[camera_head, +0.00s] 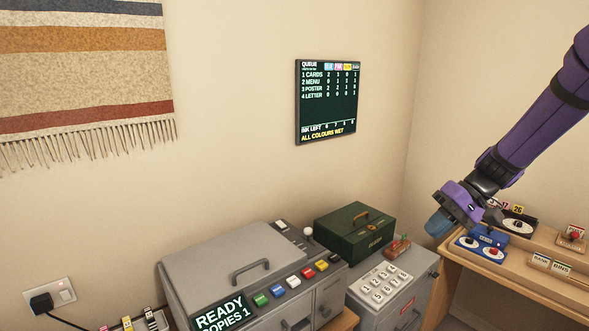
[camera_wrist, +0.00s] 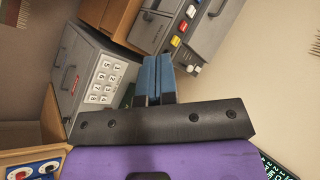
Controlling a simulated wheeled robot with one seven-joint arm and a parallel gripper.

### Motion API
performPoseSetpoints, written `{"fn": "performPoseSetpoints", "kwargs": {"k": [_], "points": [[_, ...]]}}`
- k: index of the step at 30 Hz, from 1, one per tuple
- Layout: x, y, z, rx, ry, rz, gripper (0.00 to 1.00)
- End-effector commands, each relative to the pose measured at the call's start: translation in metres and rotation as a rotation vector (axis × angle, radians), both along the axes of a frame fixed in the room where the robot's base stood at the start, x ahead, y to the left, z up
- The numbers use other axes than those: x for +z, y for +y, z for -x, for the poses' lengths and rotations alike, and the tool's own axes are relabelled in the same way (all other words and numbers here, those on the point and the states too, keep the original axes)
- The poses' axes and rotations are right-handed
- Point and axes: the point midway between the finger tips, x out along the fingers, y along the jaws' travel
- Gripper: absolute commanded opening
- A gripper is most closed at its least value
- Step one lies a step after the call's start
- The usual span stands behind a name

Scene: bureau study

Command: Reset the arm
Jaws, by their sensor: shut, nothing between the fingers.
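My purple arm (camera_head: 548,110) reaches in from the right edge in the head view. My gripper (camera_head: 438,223) points down and left, in front of the desk at the right. Its blue fingers are shut together and hold nothing. In the wrist view my gripper (camera_wrist: 156,72) shows its two blue fingers side by side, touching, with the grey keypad box behind and to the left.
A grey copier (camera_head: 215,270) with coloured buttons stands at lower middle. Right of it are a green box (camera_head: 354,232) and a grey keypad cabinet (camera_head: 385,288). A wooden desk (camera_head: 530,268) holds a blue control box (camera_head: 483,242). A queue board (camera_head: 328,103) hangs on the wall.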

Motion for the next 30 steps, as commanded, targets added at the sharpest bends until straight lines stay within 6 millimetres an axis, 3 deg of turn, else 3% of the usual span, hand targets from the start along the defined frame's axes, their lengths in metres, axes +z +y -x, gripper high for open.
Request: {"fn": "performPoseSetpoints", "kwargs": {"k": [6, 15, 30], "points": [[0.045, 0.012, 0.046, 0.018, -0.047, 0.169, 0.00], [0.090, 0.018, 0.111, -0.004, -0.143, 0.380, 0.00], [0.132, 0.008, 0.213, -0.129, -0.395, 0.646, 0.00]]}}
